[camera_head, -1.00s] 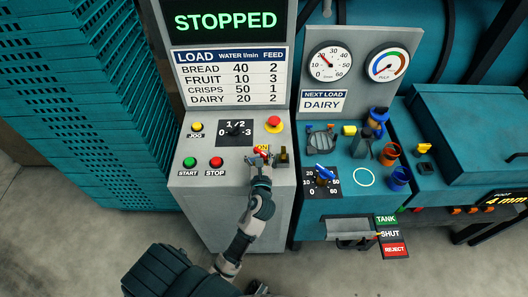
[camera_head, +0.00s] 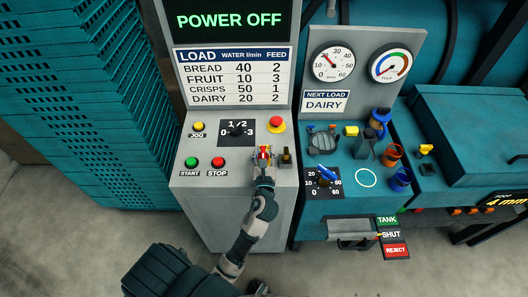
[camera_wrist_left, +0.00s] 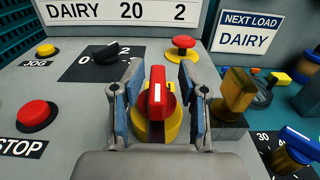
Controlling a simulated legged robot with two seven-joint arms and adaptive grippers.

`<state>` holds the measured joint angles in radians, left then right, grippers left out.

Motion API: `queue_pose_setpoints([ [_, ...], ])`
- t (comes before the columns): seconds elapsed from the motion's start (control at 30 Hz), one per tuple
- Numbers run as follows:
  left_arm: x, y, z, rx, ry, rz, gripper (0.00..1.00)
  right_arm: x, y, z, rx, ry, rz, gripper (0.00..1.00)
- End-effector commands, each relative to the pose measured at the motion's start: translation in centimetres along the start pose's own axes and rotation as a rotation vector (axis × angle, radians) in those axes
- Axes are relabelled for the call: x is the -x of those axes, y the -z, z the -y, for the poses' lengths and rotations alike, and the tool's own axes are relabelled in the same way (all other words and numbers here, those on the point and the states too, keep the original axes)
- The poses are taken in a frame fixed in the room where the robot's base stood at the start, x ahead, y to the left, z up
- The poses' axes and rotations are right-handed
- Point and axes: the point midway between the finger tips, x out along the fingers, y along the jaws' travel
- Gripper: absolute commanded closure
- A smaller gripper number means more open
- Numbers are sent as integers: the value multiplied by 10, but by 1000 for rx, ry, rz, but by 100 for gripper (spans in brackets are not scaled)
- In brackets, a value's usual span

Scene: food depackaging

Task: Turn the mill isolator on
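The mill isolator is a red handle on a yellow base (camera_wrist_left: 155,98) on the grey control panel. In the left wrist view the two fingers of my left gripper (camera_wrist_left: 160,88) stand apart on either side of the handle, with visible gaps. The display (camera_head: 229,20) reads POWER OFF. My right gripper is not in view.
A red emergency button (camera_head: 277,124), a black selector (camera_head: 237,128) and a brass-coloured lever (camera_head: 286,158) sit close around the isolator. Green start (camera_head: 191,162) and red stop (camera_head: 218,162) buttons lie to its left. A blue-handled dial (camera_head: 326,173) is to the right.

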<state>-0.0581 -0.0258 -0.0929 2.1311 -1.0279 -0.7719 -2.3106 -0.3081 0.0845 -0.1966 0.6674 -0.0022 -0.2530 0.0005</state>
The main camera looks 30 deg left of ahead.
Motion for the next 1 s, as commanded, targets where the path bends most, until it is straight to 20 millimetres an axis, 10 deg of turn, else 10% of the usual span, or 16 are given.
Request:
queue_pose_setpoints([
  [0.6, 109, 1, 4, -4, 1, -2, 58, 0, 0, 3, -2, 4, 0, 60],
  [1.0, 121, 0, 4, -3, 0, 1, 58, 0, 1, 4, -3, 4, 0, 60],
])
